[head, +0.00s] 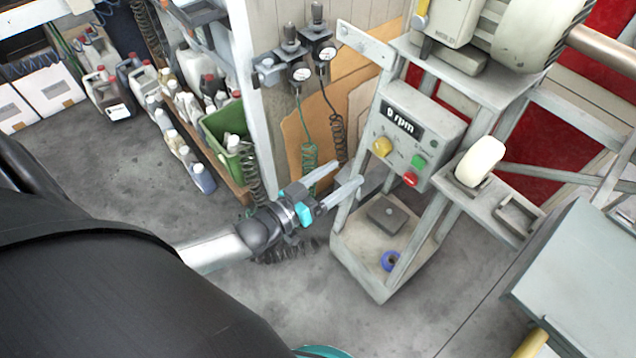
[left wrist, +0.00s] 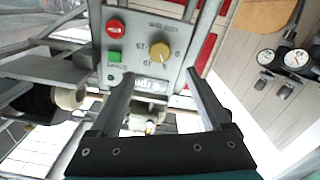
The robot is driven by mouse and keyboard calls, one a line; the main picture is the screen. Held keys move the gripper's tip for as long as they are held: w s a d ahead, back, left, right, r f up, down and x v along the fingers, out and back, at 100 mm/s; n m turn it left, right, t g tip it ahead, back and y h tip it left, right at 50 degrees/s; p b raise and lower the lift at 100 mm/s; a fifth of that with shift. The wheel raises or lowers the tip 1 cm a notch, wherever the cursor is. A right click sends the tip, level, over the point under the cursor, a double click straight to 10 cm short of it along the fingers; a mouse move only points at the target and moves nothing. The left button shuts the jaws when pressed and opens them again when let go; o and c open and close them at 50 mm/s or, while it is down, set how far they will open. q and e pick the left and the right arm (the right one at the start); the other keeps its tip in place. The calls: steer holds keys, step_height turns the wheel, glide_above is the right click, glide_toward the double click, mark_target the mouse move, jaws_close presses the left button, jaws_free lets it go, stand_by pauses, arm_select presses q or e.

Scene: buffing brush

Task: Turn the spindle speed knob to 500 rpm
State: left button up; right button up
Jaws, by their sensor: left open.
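The spindle speed knob (head: 382,146) is a round yellow knob on the grey control box (head: 437,108). The display (head: 402,122) above it reads 0 rpm. The knob also shows in the left wrist view (left wrist: 160,51), upside down, ahead of my fingers. A green button (head: 418,161) and a red button (head: 411,180) sit beside it on the panel. My left gripper (head: 347,177) is open and empty, below and left of the knob in the head view and apart from it. My right gripper is not in view.
The box sits on a grey metal stand (head: 372,282) with a motor above. A white roller (head: 480,160) juts out right of the panel. Two gauges (head: 301,73) with coiled hoses hang at left. Bottles and a green bin (head: 229,140) stand at left. Grey floor is clear in front.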

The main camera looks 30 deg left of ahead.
arm_select(q)
steer(key=shift+v, duration=2.75)
